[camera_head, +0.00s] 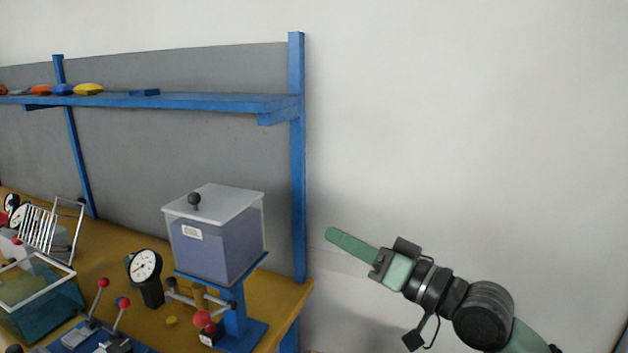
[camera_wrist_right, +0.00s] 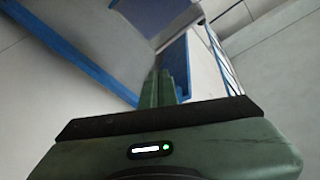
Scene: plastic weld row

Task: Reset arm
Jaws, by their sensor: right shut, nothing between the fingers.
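My right gripper (camera_head: 347,242) is in the head view, right of the bench's end, in front of the bare white wall. Its green fingers are together and point up and to the left, with nothing between them. In the right wrist view the closed fingers (camera_wrist_right: 162,88) point away from the camera, toward blue framework. The gripper is apart from the bench and touches nothing that I can see. My left gripper is in neither view.
A yellow-brown bench (camera_head: 106,256) with a blue shelf (camera_head: 200,101) stands at the left. On it are a clear-walled box (camera_head: 219,241) with a white lid, a dial gauge (camera_head: 146,268), red-knobbed levers (camera_head: 104,283) and a teal bin (camera_head: 45,309).

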